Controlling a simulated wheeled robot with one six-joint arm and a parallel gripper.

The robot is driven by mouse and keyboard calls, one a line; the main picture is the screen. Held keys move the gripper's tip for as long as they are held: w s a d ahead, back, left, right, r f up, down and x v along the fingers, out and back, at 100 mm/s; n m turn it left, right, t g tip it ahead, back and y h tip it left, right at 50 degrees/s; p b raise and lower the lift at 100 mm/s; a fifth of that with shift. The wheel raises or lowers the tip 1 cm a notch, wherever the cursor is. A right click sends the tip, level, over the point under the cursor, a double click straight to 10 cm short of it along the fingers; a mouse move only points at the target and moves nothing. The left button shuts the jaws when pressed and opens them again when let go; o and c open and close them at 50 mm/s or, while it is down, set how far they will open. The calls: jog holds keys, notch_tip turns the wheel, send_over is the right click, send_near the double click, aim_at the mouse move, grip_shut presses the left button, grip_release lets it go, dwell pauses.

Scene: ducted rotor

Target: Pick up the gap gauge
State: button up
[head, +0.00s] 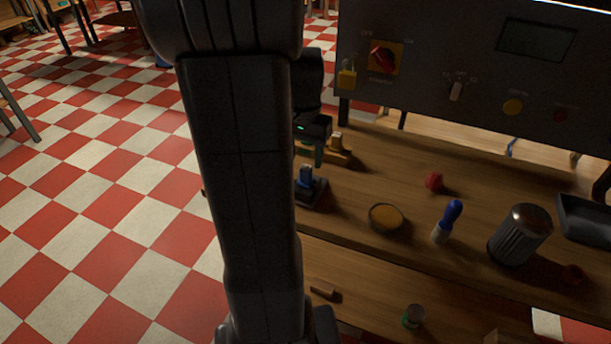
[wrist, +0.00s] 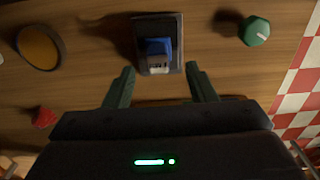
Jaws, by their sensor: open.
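A small blue piece, which I take to be the gap gauge (head: 306,174), stands in a dark rectangular holder (head: 317,192) on the wooden bench. In the wrist view the blue piece (wrist: 158,47) has a pale grey end and sits in the dark holder (wrist: 174,24), just beyond my fingertips. My gripper (head: 312,156) is open and empty, pointing down behind the blue piece in the head view. In the wrist view my gripper's (wrist: 159,70) two green fingers are spread, one to each side of the holder's near edge. My arm hides part of the holder in the head view.
A bowl (head: 386,218), a red lump (head: 433,182), a blue-handled tool (head: 447,222) and a ribbed canister (head: 520,234) stand to the right. A yellow block (head: 338,147) is close behind my gripper. A green knob (wrist: 254,31) lies near the bench edge. A control panel (head: 480,75) rises behind.

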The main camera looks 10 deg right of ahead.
aim_at(306, 167)
notch_tip(306, 167, down, 4)
jog(key=shift+d+f, duration=0.15)
grip_shut()
jog(key=shift+r, duration=0.2)
